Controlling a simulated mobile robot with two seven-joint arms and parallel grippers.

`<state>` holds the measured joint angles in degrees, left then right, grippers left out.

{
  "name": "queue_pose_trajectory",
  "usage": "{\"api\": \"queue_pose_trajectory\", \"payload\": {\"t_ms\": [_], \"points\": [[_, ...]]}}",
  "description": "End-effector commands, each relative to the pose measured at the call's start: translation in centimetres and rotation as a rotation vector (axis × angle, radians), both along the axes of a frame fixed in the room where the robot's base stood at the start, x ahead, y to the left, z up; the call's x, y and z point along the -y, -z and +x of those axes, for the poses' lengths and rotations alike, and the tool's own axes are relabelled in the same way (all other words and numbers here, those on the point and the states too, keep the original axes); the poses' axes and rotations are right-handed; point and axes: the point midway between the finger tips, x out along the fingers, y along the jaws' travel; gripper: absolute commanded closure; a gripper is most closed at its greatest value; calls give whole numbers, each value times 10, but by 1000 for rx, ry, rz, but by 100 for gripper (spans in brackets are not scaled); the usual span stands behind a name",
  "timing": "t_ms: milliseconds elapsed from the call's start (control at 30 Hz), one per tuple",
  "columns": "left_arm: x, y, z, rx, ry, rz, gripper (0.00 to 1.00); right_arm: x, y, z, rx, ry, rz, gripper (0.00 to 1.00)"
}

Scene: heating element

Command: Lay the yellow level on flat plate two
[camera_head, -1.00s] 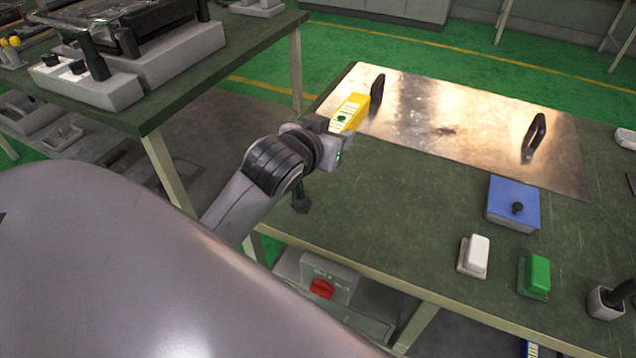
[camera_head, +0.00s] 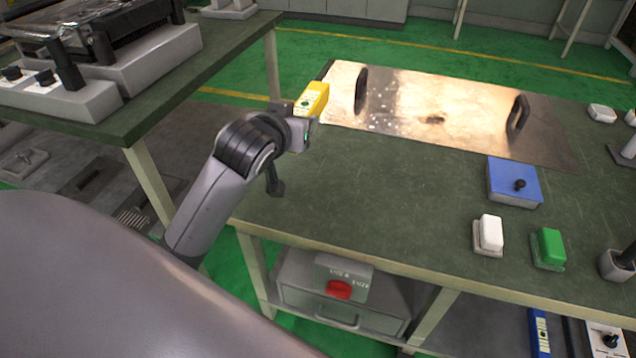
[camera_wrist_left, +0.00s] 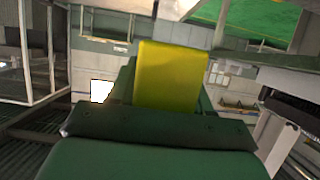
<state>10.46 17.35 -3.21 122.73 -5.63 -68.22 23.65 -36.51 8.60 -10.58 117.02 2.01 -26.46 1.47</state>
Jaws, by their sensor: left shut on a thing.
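The yellow level (camera_head: 313,98) is held at the end of my left arm, near the left end of a shiny metal plate. My left gripper (camera_head: 300,118) is shut on it. In the left wrist view the yellow level (camera_wrist_left: 170,75) stands out from between the fingers of my left gripper (camera_wrist_left: 160,110). The shiny flat plate (camera_head: 430,110) lies on the green table and has two black handles. I cannot tell whether the level touches the plate or which number the plate bears. My right gripper is not in view.
Another table (camera_head: 190,80) with equipment stands at left. The table between my arm and the blue box is clear.

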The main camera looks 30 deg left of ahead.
Motion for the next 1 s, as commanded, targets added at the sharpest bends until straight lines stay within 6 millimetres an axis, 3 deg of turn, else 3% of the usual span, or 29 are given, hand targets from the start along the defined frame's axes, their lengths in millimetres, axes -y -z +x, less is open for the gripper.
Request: {"api": "queue_pose_trajectory", "payload": {"t_ms": [500,633,867,1000], "points": [[0,128,0,-2,0,2,90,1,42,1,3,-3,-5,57],[0,148,0,-1,1,0,90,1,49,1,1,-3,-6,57],[0,163,0,0,1,1,90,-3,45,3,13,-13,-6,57],[0,186,0,-2,1,1,90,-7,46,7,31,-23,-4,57]]}}
